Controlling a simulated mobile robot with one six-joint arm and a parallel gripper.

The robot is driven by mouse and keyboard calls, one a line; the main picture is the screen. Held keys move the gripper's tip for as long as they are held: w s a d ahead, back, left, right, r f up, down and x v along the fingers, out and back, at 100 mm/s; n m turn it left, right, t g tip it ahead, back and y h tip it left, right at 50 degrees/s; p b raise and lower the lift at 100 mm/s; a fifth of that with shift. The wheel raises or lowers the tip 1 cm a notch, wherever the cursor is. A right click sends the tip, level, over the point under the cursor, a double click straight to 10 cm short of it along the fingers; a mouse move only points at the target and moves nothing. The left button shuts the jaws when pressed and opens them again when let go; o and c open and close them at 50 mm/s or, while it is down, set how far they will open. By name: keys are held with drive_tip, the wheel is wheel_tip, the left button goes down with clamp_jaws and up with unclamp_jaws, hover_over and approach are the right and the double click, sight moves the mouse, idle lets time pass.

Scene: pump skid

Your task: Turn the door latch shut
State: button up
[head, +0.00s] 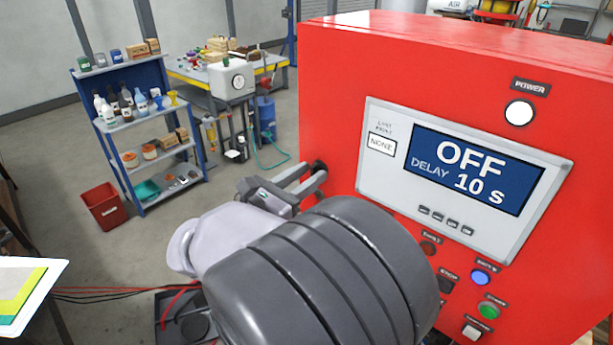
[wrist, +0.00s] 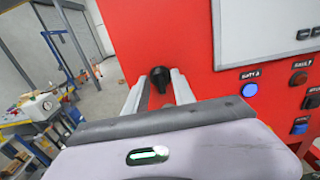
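The black door latch (wrist: 160,77) sits on the red cabinet face (wrist: 130,30), near its left edge. It also shows in the head view as a small dark knob (head: 319,167), partly hidden by my fingers. My gripper (wrist: 161,82) points at the latch, with one finger on each side of it in the wrist view. The fingers are parallel and apart, with red showing between each finger and the latch. I cannot tell whether the tips reach past the latch's front. The latch's angle is hard to read end-on.
The cabinet carries a display panel (head: 465,175) reading OFF, delay 10 s. A lit white power lamp (head: 519,112) is above it and several buttons (head: 480,278) are below. A blue shelf (head: 150,130), workbench (head: 276,61) and red bin (head: 104,206) stand behind. Open floor lies left of the cabinet.

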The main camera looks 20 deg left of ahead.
clamp_jaws()
drive_tip(key=m+b, duration=0.5)
drive_tip(key=m, duration=0.1)
drive_tip(key=m+b, duration=0.5)
drive_tip(key=m, duration=0.1)
drive_tip(key=m+b, duration=0.5)
drive_tip(key=m, duration=0.1)
drive_tip(key=shift+s+d+f, duration=0.15)
drive_tip(key=shift+f, duration=0.15)
drive_tip(key=shift+r+b, duration=0.1)
drive_tip(key=shift+b, duration=0.25)
idle(0.3)
